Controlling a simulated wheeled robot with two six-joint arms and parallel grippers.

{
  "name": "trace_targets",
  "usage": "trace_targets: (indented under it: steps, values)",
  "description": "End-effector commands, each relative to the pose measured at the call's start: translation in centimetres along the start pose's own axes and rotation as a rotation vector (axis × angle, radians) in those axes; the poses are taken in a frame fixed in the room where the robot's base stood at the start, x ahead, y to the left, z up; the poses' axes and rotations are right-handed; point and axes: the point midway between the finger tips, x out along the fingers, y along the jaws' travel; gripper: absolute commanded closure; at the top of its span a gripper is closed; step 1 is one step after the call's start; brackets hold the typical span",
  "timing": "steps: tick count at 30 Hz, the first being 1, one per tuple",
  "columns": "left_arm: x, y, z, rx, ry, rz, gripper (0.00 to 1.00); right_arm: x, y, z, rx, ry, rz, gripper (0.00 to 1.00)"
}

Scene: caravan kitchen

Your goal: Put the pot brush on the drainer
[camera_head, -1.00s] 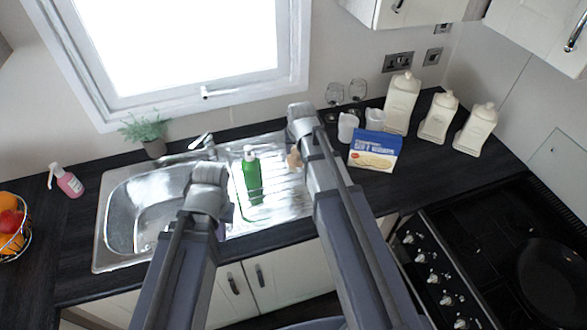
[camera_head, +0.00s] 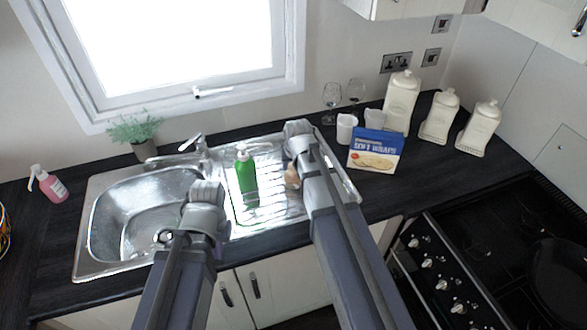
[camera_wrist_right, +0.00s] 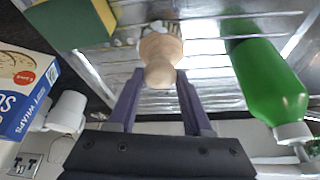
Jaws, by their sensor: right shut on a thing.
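The pot brush (camera_wrist_right: 161,58) has a rounded pale wooden handle, with some white bristles showing behind it in the right wrist view. In the head view a bit of its wood (camera_head: 291,174) shows beside my right arm, over the drainer. My right gripper (camera_wrist_right: 160,88) is shut on the brush, one finger on each side. The drainer (camera_head: 268,208) is the ridged steel part right of the sink bowl. I cannot tell whether the bristles touch it. My left gripper (camera_head: 203,215) is in front of the sink; its fingers are hidden by its own wrist.
A green bottle (camera_head: 246,180) stands on the drainer, left of the brush. A yellow and green sponge (camera_wrist_right: 75,20) is near the brush in the wrist view. A blue wraps box (camera_head: 375,150), white cups and canisters stand right of the sink. The sink bowl (camera_head: 140,215) is left.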

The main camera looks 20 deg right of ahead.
Motion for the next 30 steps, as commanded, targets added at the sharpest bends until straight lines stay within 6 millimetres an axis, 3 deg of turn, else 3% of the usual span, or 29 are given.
trace_targets:
  steps: [7, 8, 15, 30]
  values:
    - [0.3, 0.0, 0.0, 0.0, 0.0, 0.0, 1.0, 0.3, 0.0, 0.1, 0.0, 0.0, 0.0, 1.0]
    - [0.3, 0.0, 0.0, 0.0, 0.0, 0.0, 1.0, 0.3, 0.0, 0.1, 0.0, 0.0, 0.0, 0.49]
    - [0.2, 0.0, 0.0, 0.0, 0.0, 0.0, 1.0, 0.2, 0.0, 0.1, 0.0, 0.0, 0.0, 0.22]
    - [-0.8, -0.1, 0.1, 0.0, 0.0, 0.0, 1.0, -0.8, 0.0, -0.1, 0.0, 0.0, 0.0, 0.2]
